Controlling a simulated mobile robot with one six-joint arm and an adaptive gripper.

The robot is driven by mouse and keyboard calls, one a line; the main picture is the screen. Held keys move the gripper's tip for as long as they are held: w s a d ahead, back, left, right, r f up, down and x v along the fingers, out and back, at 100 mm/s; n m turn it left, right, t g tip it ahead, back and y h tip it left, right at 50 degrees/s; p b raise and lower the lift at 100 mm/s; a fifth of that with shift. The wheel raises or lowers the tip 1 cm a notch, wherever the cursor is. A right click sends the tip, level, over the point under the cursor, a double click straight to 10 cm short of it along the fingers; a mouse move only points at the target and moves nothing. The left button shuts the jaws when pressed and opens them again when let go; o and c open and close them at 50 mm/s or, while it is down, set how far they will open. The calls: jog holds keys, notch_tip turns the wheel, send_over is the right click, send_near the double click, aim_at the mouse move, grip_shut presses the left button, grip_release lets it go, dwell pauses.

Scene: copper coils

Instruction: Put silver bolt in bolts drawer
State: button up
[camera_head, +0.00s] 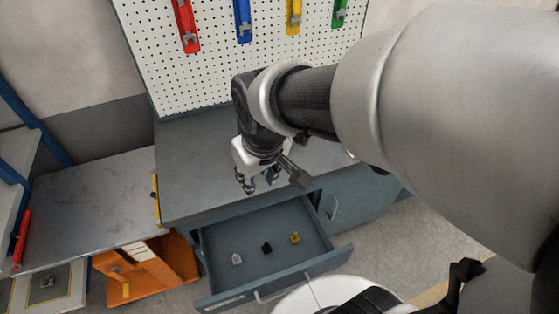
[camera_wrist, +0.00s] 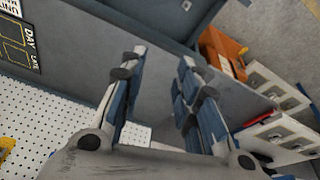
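My gripper (camera_head: 258,188) hangs over the front edge of the grey workbench (camera_head: 195,160). In the wrist view its two fingers (camera_wrist: 160,95) are apart, with nothing visible between them. An open blue-grey drawer (camera_head: 320,262) is below and in front of the gripper. In it lie a small silver-grey piece (camera_head: 237,259) at left, a black piece (camera_head: 267,248) in the middle and a yellow piece (camera_head: 295,238) at right. The silver-grey piece may be the silver bolt; it is too small to tell. I cannot read the drawer's label.
A white pegboard (camera_head: 200,85) with coloured holders stands behind the bench. An orange box (camera_head: 180,262) stands left of the drawer, under a grey side table (camera_head: 85,205). A closed cabinet door (camera_head: 350,205) is right of the drawer. My arm hides the right side.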

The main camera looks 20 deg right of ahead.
jog(key=s+d+r+m, duration=0.1)
jog(key=s+r, duration=0.1)
jog(key=s, duration=0.4)
jog(key=s+d+r+m+t, duration=0.1)
jog(key=s+d+r, duration=0.1)
jog(key=s, duration=0.4)
jog(key=shift+s+r+m, duration=0.2)
jog(key=shift+r+m, duration=0.1)
jog(key=shift+r, duration=0.25)
